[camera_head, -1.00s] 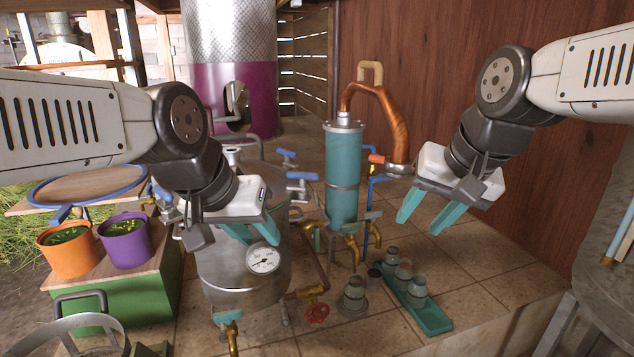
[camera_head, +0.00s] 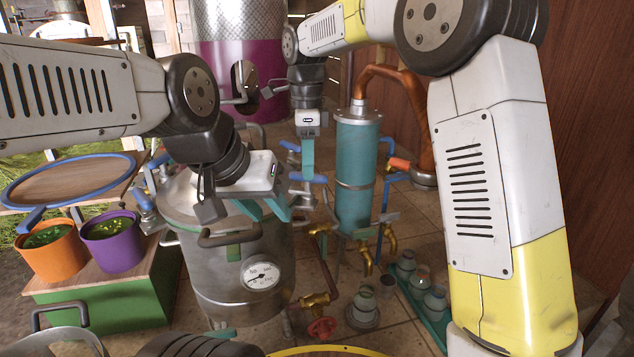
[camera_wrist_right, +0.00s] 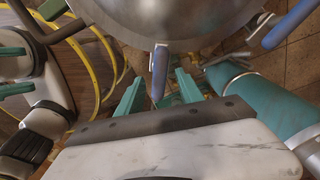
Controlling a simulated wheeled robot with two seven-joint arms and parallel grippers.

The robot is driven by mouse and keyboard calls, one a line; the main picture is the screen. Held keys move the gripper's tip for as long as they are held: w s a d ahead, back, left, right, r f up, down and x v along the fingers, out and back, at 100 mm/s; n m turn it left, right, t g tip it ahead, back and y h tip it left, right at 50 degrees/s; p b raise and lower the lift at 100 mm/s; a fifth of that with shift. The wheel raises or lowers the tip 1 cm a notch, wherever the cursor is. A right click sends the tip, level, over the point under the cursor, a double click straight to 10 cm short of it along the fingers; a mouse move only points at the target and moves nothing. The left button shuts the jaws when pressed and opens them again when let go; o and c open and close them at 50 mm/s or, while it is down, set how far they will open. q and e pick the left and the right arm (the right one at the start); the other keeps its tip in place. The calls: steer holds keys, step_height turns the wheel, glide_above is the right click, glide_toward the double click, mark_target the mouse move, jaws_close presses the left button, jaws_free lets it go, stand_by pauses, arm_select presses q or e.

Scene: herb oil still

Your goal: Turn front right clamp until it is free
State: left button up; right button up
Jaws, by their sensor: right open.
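The front right clamp's blue handle (camera_head: 310,178) sticks out from the right rim of the steel still pot (camera_head: 245,255). My right gripper (camera_head: 307,160) hangs pointing down just above it. In the right wrist view my right gripper (camera_wrist_right: 158,95) is open, and the clamp's blue handle (camera_wrist_right: 158,72) appears between its teal fingers; I cannot tell whether they touch. My left gripper (camera_head: 263,208) is over the front of the pot near its dark handle (camera_head: 230,236), fingers apart and apparently empty.
Another blue clamp handle (camera_head: 290,146) lies farther back on the rim. The teal condenser (camera_head: 358,165) stands close to the right, with brass taps (camera_head: 365,255) and jars (camera_head: 434,300) below. Orange and purple pots (camera_head: 112,242) are at left. My right forearm covers the right side.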

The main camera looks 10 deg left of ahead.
mark_target(308, 190)
step_height(308, 190, down, 6)
steer(key=shift+f, duration=0.1)
steer(key=shift+c, duration=0.4)
